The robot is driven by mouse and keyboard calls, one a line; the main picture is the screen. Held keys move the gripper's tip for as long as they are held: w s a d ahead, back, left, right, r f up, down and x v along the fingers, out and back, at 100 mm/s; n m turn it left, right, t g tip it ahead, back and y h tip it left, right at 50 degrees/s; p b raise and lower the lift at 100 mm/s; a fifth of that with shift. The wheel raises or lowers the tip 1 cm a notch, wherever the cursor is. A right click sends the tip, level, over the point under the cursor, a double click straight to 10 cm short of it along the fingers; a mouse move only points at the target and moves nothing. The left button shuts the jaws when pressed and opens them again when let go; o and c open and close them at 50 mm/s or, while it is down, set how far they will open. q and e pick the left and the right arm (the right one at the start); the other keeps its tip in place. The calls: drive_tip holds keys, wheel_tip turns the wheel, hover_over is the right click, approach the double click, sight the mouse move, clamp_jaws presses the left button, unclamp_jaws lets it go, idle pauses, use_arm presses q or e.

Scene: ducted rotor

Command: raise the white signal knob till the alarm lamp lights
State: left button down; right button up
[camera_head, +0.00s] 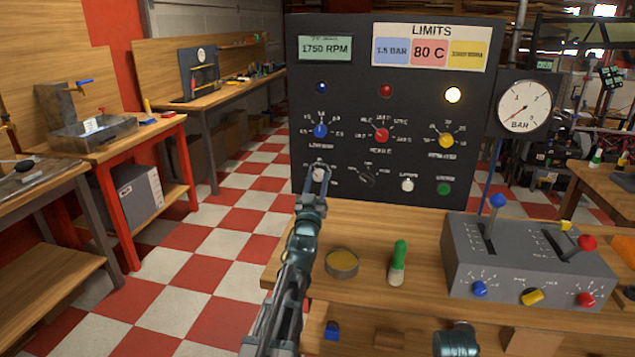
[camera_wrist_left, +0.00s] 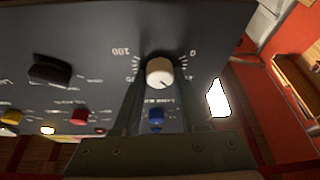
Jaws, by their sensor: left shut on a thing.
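The white signal knob (camera_head: 318,174) is low on the left of the dark upright panel (camera_head: 340,60). In the left wrist view the knob (camera_wrist_left: 159,71) has a pale cap with a short dark mark and a printed scale around it. My left gripper (camera_head: 318,178) is shut on the knob, a finger on either side. Above on the panel are three lamps: a dark blue one (camera_head: 321,87), a dull red one (camera_head: 386,90) and a right one (camera_head: 453,95) glowing pale yellow. Their labels are too small to read.
Blue, red and yellow dials (camera_head: 381,135) sit above the knob; a black knob (camera_head: 367,177) is to its right. A pressure gauge (camera_head: 524,107) is at right.

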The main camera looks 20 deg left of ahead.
use_arm(q)
drive_tip(key=shift+m+h, duration=0.4)
drive_tip(key=shift+m, duration=0.3)
drive_tip(key=shift+c, duration=2.2)
unclamp_jaws()
drive_tip(key=b+v, duration=0.3)
drive_tip(key=v, duration=0.4)
drive_tip(key=shift+s+f, duration=0.15)
drive_tip(key=shift+f, duration=0.05)
